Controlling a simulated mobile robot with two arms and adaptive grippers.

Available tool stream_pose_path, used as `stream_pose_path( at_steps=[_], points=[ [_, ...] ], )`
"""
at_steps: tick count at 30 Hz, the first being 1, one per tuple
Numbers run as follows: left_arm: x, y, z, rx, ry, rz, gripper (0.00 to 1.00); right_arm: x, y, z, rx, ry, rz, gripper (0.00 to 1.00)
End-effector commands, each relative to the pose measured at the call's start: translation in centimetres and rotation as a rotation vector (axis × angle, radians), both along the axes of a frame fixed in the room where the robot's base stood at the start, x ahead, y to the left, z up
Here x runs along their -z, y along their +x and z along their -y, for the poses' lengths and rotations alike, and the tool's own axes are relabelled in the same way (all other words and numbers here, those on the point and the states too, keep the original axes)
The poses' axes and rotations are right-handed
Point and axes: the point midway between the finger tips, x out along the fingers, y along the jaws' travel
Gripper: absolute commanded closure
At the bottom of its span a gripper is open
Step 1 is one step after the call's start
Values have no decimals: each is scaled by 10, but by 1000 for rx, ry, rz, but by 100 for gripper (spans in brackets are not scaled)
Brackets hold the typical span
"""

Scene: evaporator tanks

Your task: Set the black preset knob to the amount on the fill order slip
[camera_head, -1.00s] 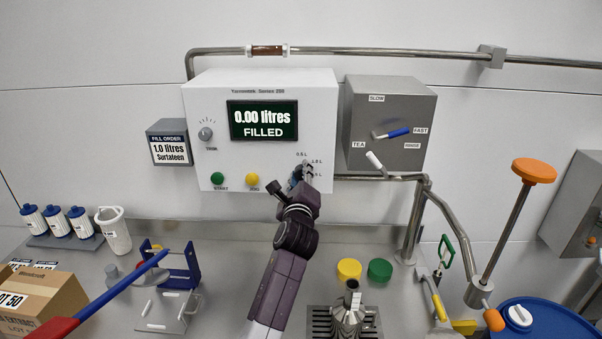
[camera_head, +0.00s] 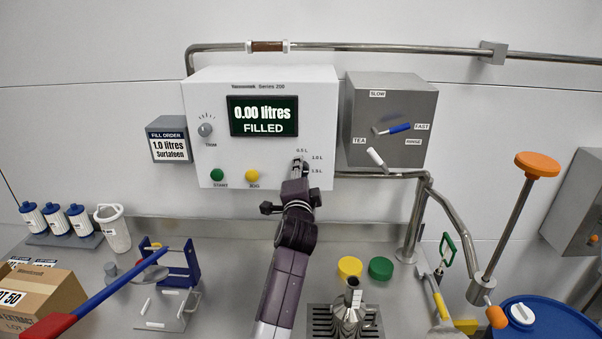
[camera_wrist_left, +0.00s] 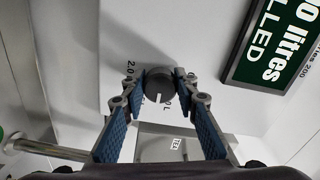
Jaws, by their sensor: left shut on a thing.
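The black preset knob (camera_wrist_left: 160,82) is on the front of the white control box (camera_head: 315,110), low on its right side. My left gripper (camera_wrist_left: 161,78) is shut on the knob, one blue-padded finger on each side. In the head view my left gripper (camera_head: 298,172) covers most of the knob. In the left wrist view the knob's white mark points down, close to a partly hidden label ending in "0 L". A "2.0" label is on the other side. The fill order slip (camera_head: 169,146) reads 1.0 litres, Surtaleen. My right gripper is not in view.
The display (camera_head: 263,117) reads 0.00 litres FILLED. A green button (camera_head: 217,174), a yellow button (camera_head: 252,175) and a trim knob (camera_head: 205,130) share the panel. A grey valve box (camera_head: 390,122) stands to the right, with a pipe below.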

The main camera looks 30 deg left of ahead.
Motion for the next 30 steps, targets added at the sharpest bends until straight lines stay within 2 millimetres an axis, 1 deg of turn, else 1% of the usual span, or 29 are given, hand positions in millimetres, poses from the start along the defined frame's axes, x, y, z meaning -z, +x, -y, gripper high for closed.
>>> stream_pose_path(
  at_steps=[6, 15, 21, 30],
  points=[
    [3, 0, 0, -1, -168, 100, 97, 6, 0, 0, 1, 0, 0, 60],
    [3, 0, 1, -2, -337, 202, 97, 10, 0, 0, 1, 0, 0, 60],
    [3, 0, 1, -1, -400, 240, 97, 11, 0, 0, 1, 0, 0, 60],
    [3, 0, 1, -2, -428, 258, 97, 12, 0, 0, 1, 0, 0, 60]
  ],
)
